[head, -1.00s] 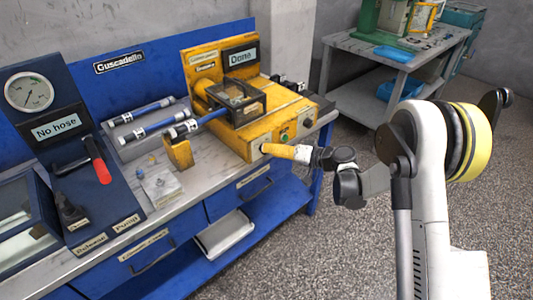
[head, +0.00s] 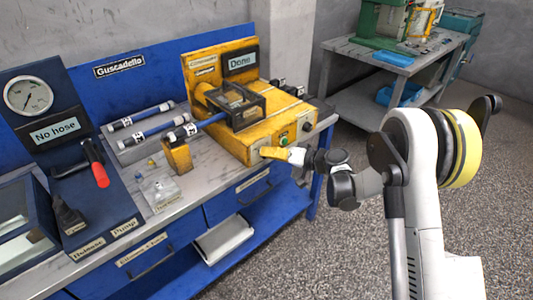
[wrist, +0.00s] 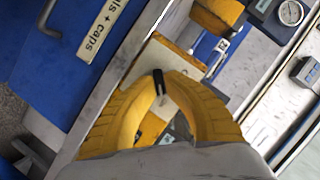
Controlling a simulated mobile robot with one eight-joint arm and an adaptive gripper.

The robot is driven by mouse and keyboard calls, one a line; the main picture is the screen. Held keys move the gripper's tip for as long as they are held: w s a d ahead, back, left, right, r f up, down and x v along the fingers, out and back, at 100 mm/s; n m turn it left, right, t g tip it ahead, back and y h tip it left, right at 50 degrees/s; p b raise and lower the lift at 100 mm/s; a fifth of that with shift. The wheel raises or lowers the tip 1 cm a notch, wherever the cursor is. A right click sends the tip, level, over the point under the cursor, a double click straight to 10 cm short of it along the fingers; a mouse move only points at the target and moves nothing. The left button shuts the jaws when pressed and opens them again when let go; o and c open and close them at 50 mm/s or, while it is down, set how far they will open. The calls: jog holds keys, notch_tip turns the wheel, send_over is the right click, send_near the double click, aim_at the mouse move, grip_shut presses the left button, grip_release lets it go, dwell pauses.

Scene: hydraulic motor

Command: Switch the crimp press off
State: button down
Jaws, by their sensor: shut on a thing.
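The yellow crimp press (head: 240,141) stands on the bench, its display (head: 241,61) reading "Done". A hose with metal ends (head: 205,121) runs into its opening. A green button (head: 284,139) and another control are on its front face. In the wrist view my gripper (wrist: 160,88) is shut on a small black switch knob (wrist: 158,78) in front of a pale plate (wrist: 160,55). The fingers hide most of the knob; its position cannot be read.
A blue test stand with a gauge (head: 29,95), a "No hose" display (head: 55,130) and a red-handled lever (head: 97,168) is at the left. Loose hoses (head: 140,115) lie behind on the bench. The floor (head: 315,255) in front is clear.

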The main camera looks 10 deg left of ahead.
jog(key=shift+a+n, duration=0.15)
jog(key=shift+n, duration=0.15)
jog(key=n, duration=0.1)
jog(key=n+t+h, duration=0.1)
jog(key=shift+s+n, duration=0.2)
jog(key=shift+n, duration=0.1)
jog(key=n+t+h, duration=0.1)
jog(key=n+h, duration=0.1)
jog(key=n, duration=0.1)
jog(key=shift+a+t, duration=0.15)
jog(key=shift+t, duration=0.25)
jog(key=n+t+h, duration=0.1)
jog(key=n, duration=0.2)
jog(key=shift+s+t, duration=0.1)
jog(key=shift+t, duration=0.2)
jog(key=shift+n+t+h, duration=0.6)
jog(key=shift+n+t, duration=0.4)
jog(key=shift+n, duration=0.6)
jog(key=c, duration=1.5)
grip_release()
jog(key=shift+w+f, duration=0.1)
jog(key=shift+w, duration=0.1)
